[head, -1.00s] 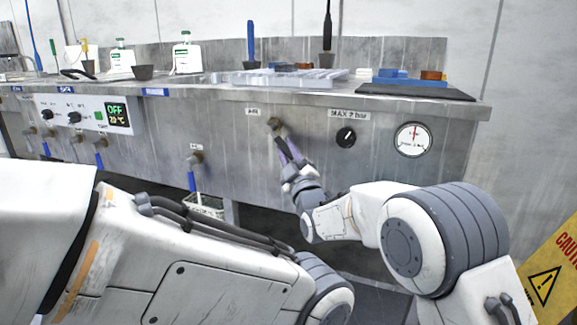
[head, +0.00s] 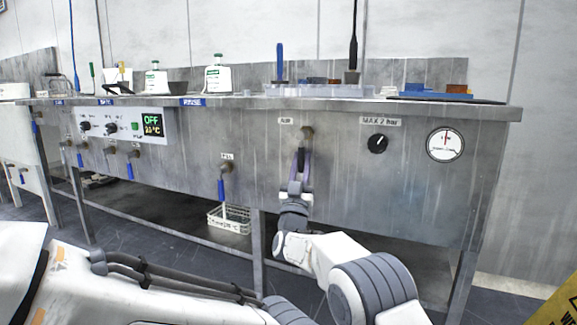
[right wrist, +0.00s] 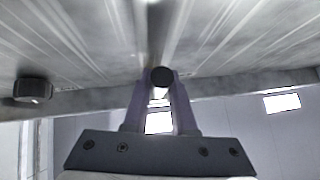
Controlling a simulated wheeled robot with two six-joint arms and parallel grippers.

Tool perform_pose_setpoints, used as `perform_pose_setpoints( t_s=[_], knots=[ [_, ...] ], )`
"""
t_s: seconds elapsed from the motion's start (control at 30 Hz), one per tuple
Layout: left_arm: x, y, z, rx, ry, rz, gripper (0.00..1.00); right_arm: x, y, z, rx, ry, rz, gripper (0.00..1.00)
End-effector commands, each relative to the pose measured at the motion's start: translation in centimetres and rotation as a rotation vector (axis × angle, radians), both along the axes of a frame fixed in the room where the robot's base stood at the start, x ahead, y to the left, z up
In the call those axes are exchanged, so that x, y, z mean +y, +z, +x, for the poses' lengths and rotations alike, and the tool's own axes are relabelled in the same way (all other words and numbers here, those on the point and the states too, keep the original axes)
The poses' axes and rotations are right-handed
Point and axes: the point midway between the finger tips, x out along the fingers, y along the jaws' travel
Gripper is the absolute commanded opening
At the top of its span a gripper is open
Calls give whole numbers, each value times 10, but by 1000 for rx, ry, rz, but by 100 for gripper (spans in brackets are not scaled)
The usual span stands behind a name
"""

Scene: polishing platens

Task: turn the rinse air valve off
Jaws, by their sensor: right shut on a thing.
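The air valve (head: 306,133) sticks out of the steel bench front under a small "AIR" label (head: 286,121). My right gripper (head: 300,160) comes up from below and is shut on the valve's handle, which hangs about straight down and is mostly hidden by the fingers. In the right wrist view a dark round handle end (right wrist: 161,78) lies between the fingertips of the right gripper (right wrist: 160,92). My left gripper is not in view.
A black knob (head: 378,143) and a round gauge (head: 445,145) sit right of the valve. A blue-handled valve (head: 224,182) hangs to the left. A white basket (head: 229,218) stands below the bench. Bottles and trays stand on top.

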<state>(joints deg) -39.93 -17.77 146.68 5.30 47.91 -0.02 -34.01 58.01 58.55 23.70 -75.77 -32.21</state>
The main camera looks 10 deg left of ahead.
Motion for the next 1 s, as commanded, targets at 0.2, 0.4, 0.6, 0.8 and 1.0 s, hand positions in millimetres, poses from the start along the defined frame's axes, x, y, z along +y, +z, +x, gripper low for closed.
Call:
perform_pose_setpoints(
  t_s=[0.2, 0.4, 0.6, 0.8, 1.0],
  knots=[
    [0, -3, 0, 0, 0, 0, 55, -9, -1, 2, -7, -12, 42, 0],
    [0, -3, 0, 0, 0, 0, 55, -11, -1, 3, -8, -14, 49, 0],
    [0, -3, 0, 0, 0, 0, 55, -11, 0, 3, -8, -13, 48, 0],
    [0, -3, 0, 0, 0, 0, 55, -11, 0, 3, -9, -13, 48, 55],
    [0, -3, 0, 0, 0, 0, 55, -11, 0, 3, -9, -15, 48, 55]
  ],
)
